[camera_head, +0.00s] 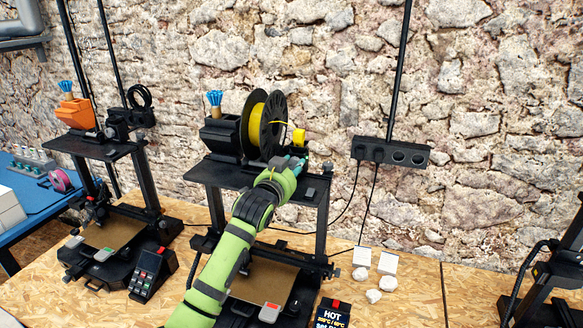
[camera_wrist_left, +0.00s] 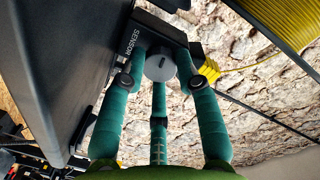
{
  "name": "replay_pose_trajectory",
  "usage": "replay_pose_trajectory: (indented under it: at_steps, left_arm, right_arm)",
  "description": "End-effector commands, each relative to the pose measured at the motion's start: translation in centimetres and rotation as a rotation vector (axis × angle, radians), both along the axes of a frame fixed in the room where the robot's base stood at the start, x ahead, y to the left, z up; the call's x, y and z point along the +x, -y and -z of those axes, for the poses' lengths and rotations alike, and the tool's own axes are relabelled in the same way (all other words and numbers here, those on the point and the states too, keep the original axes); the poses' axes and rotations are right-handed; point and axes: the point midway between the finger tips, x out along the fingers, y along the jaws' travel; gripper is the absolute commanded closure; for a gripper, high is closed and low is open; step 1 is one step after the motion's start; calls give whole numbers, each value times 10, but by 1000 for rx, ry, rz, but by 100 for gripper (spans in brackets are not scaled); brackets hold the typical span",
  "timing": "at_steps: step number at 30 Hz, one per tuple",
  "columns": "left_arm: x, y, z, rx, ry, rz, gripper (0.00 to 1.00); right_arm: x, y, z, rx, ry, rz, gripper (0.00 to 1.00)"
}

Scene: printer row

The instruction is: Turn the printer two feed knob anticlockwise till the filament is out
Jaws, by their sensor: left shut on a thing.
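Printer two (camera_head: 240,178) is the middle printer, with a black spool of yellow filament (camera_head: 256,128) on its top shelf. My left gripper (camera_head: 292,166) reaches up to the right end of that shelf. In the left wrist view, its green fingers (camera_wrist_left: 160,72) are closed around a round grey feed knob (camera_wrist_left: 159,67) on a dark block marked SENSOR (camera_wrist_left: 136,40). The gripper hides the knob in the head view. Yellow filament (camera_wrist_left: 232,68) runs beside the block to the spool (camera_wrist_left: 284,22). My right gripper is not in view.
A screen reading HOT (camera_head: 331,314) stands at the front of printer two. Another printer (camera_head: 100,150) with an orange holder stands left. White boxes (camera_head: 387,262) and pale lumps (camera_head: 373,296) lie on the bench at right. A socket strip (camera_head: 390,152) is on the wall.

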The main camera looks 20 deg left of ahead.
Motion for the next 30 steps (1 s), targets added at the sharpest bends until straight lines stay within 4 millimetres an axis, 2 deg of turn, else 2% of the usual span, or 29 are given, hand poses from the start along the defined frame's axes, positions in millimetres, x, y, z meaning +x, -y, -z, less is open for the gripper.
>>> replay_pose_trajectory:
  at_steps: [3, 4, 5, 17, 23, 30]
  left_arm:
    - [0, -1, -5, 1, 11, -2, 100]
    - [0, -1, -5, 1, 11, -2, 60]
    - [0, -1, -5, 2, 11, -2, 58]
    - [-5, -1, -1, 2, 3, 0, 58]
    - [-30, -2, -3, 3, 4, -1, 58]
    - [-75, -5, -7, 3, 6, -1, 58]
  right_arm:
    - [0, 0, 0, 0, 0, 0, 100]
    - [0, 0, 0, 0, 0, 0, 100]
    - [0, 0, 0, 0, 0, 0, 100]
    - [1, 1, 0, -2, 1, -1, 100]
    - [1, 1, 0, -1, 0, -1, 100]
    - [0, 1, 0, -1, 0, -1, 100]
